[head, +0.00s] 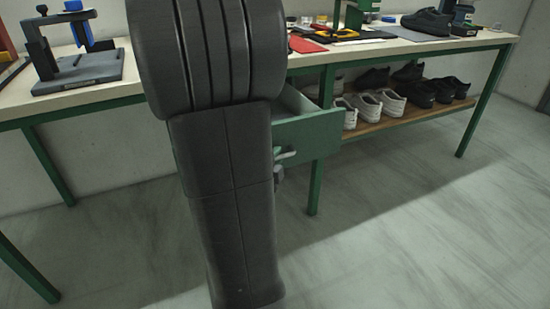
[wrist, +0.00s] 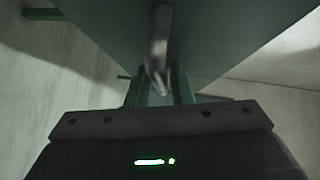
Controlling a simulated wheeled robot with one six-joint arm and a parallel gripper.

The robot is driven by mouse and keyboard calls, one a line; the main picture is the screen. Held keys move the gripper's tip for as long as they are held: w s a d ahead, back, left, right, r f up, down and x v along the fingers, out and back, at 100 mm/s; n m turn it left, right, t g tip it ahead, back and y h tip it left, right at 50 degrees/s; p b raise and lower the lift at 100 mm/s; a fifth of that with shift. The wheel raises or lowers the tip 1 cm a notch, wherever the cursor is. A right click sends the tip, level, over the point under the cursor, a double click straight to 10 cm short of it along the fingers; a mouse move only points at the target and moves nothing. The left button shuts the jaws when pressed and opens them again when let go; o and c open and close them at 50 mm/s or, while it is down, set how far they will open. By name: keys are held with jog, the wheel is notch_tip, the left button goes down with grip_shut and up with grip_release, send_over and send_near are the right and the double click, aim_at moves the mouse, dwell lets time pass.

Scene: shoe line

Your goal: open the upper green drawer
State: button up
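The green drawer (head: 318,136) sits under the bench top and is pulled partly out, with its pale inside showing above the front. Its front also fills the upper middle of the wrist view (wrist: 215,45). The grey bar handle (head: 287,155) is on the drawer front and points down the middle of the wrist view (wrist: 160,40). My gripper (wrist: 161,88) has its fingers on either side of the handle and appears closed on it. In the head view my arm hides most of the gripper and the drawer's left part.
The workbench (head: 440,47) has green legs and a lower shelf (head: 400,120) with several shoes (head: 390,101). A dark shoe (head: 427,22) and tools lie on top. A black and blue fixture (head: 80,68) stands at the left. The floor in front (head: 420,230) is clear.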

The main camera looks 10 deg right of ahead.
jog(key=p+v, duration=0.3)
jog(key=v, duration=1)
jog(key=shift+s+a, duration=0.15)
jog(key=shift+s, duration=0.2)
dwell(0.5)
jog(key=shift+b+x, duration=1.5)
jog(key=shift+x, duration=5.35)
jog(key=shift+r, duration=0.15)
